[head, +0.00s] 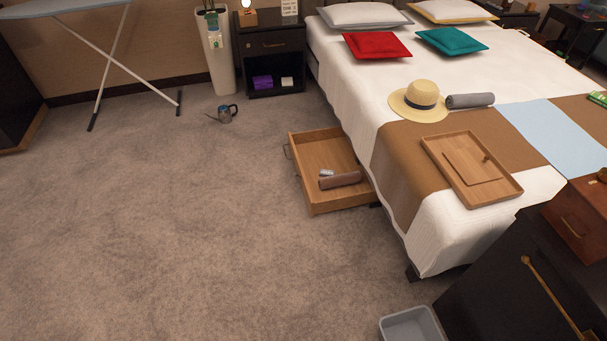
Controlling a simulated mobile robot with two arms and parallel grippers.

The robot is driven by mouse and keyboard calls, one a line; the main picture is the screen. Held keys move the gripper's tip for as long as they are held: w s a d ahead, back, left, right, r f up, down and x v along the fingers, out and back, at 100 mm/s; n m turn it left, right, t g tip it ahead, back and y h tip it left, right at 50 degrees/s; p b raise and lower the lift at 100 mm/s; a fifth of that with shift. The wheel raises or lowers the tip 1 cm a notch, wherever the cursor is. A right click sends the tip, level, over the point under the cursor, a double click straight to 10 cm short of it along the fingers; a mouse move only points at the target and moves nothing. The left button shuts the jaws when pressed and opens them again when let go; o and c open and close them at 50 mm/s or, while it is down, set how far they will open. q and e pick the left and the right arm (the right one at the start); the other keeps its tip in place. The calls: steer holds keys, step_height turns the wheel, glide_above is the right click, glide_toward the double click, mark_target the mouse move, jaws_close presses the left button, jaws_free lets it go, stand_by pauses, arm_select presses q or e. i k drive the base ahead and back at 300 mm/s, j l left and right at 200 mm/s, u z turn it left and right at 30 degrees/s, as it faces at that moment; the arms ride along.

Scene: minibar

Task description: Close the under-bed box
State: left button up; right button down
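The under-bed box (311,174) is a wooden drawer that stands pulled out from under the left side of the bed (350,85). A metal handle (288,152) is on its left front face. Inside it lie a rolled brown cloth (340,181) and a small whitish item (326,173). The right end of the box is hidden under the bed's edge. Neither of my grippers shows in the head view.
Open carpet (170,210) lies left of the box. A grey bin (411,325) is at the bottom, beside a dark cabinet (490,285). An ironing board (110,50) stands at the back left.

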mark_target(329, 149)
steer(key=i+j+z, duration=0.45)
steer(key=z, duration=0.15)
steer(key=i+j+z, duration=0.4)
